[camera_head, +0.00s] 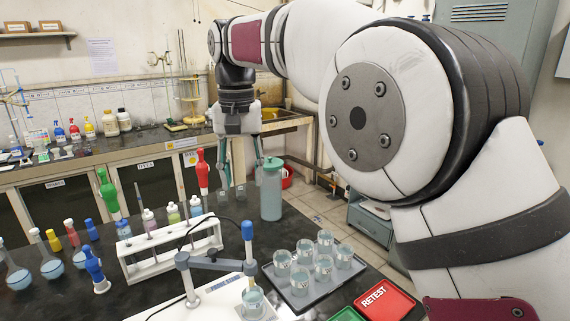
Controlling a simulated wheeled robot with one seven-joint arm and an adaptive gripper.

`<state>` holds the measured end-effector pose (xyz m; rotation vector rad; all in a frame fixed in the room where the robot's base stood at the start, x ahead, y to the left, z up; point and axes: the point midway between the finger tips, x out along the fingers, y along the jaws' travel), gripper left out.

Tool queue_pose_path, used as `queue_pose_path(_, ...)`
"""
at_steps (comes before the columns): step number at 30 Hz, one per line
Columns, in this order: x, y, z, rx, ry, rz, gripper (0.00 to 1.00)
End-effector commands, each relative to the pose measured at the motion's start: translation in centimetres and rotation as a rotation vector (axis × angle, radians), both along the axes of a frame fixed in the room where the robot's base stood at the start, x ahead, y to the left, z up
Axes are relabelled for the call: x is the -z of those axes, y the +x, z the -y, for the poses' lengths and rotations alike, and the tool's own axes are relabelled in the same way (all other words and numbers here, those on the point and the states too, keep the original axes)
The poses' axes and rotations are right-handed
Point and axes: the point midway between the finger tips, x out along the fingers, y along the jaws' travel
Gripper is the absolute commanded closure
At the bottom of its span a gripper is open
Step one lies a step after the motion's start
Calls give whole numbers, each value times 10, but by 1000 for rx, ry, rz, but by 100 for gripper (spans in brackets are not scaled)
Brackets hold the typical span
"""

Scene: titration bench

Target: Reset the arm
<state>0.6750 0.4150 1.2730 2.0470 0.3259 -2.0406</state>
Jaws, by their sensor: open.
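My gripper (241,163) hangs from my raised arm above the far edge of the black bench (85,305). It points down with its two fingers spread, and nothing shows between them. A teal lidded bottle (271,190) stands just right of and in front of the fingers; I cannot tell whether the right finger touches it. Two small dark labelled pieces (223,195) lie below the fingers.
A tray (318,290) of several beakers stands at the front, beside a red RETEST tray (384,301) and a green one (346,314). A white rack (170,249), a blue-jointed stand (210,262) and several flasks fill the left. Open floor (325,208) lies behind.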

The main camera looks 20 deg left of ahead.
Motion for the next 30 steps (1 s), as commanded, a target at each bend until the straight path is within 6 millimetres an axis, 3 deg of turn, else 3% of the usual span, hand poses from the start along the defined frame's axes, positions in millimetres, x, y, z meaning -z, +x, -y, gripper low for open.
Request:
queue_pose_path(3, -1, 1, 2, 2, 2, 2, 59)
queue_pose_path(7, -19, 4, 34, 22, 18, 25, 59)
queue_pose_path(11, -41, 4, 88, 52, 41, 64, 59)
queue_pose_path(16, -62, -11, 163, 95, 70, 124, 59)
queue_pose_path(23, -69, -53, 257, 153, 94, 210, 59)
queue_pose_path(30, -50, -116, 337, 218, 101, 304, 59)
